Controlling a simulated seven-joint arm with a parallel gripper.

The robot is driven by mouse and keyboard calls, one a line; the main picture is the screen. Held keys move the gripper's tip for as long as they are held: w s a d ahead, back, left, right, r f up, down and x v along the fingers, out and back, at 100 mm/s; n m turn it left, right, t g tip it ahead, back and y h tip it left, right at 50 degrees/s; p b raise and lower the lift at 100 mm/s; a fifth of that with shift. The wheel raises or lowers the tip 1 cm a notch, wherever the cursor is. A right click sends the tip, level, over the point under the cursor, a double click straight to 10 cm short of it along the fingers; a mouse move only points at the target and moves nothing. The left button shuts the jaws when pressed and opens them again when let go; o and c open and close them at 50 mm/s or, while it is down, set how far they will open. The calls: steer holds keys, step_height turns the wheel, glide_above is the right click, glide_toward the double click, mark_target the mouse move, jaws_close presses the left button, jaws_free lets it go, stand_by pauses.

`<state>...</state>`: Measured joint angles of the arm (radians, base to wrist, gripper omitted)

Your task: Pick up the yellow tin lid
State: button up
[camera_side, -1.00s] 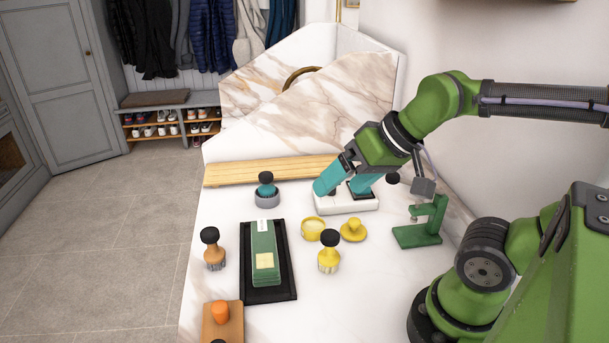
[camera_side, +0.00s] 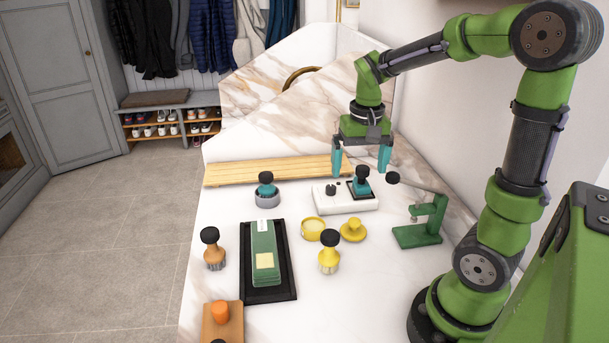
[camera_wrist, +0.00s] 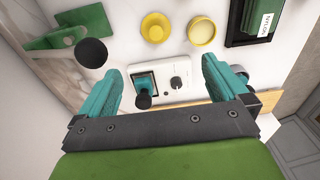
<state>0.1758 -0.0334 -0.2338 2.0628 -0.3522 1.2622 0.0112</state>
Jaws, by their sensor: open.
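The yellow tin lid (camera_side: 353,230) is a round disc with a raised knob, lying on the marble bench top. It sits just right of the open round yellow tin (camera_side: 313,229). In the wrist view the lid (camera_wrist: 155,27) is at the top middle, with the tin (camera_wrist: 201,31) to its right. My gripper (camera_side: 361,168) is open and empty, its teal fingers pointing down above the white block, behind the lid in the side view. In the wrist view my gripper (camera_wrist: 163,80) has its fingers apart, with the lid beyond them.
Under my gripper is a white block (camera_side: 346,203) carrying a black-knobbed teal piece (camera_side: 361,182). A green lever stand (camera_side: 423,225) is right of the lid. A yellow brush (camera_side: 329,255) stands in front. A black tray (camera_side: 270,290) holds a green box.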

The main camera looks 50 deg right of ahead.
mark_target(355, 220)
steer(key=f, duration=1.7)
steer(key=shift+d+f, duration=0.25)
steer(key=c, duration=1.1)
